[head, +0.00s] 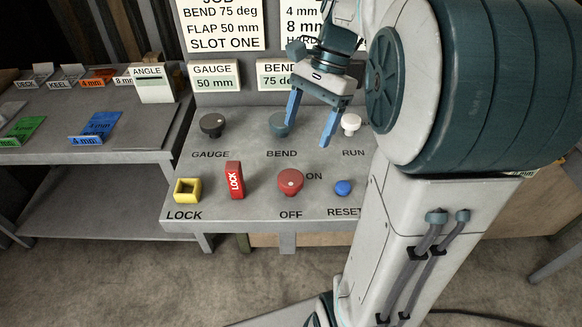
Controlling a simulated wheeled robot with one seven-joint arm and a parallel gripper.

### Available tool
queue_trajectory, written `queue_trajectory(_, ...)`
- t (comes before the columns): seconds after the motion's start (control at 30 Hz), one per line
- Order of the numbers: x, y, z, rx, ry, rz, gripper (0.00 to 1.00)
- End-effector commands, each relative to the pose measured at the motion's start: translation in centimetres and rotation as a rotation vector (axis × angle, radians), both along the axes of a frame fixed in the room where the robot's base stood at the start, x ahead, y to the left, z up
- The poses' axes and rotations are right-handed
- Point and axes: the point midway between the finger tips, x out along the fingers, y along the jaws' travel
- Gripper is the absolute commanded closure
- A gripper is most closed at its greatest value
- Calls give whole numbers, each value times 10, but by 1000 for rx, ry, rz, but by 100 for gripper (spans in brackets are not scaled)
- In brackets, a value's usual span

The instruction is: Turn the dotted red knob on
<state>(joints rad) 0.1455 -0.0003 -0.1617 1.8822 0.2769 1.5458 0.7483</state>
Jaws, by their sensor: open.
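The dotted red knob (290,182) sits on the sloped grey panel (250,150), front row, between the OFF label below it and the ON label to its upper right. Small pale dots show on its face, but where its pointer stands is too small to tell. My gripper (309,132) hangs above and behind the knob, in front of the BEND knob. Its two blue fingers are apart with nothing between them. The fingers do not appear to touch the red knob.
A yellow square block (187,191) and a red LOCK piece (234,180) are left of the knob. A blue RESET button (343,187) is to its right. GAUGE (212,124), BEND (279,124) and RUN (351,123) knobs stand behind. A shelf table (100,150) with labelled trays is at left.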

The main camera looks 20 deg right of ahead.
Motion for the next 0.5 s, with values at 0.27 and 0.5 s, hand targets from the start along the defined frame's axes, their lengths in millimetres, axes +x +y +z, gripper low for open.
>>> queue_trajectory(0.27,-12,21,-55,2,3,3,28)
queue_trajectory(0.5,-18,35,-93,0,1,3,28)
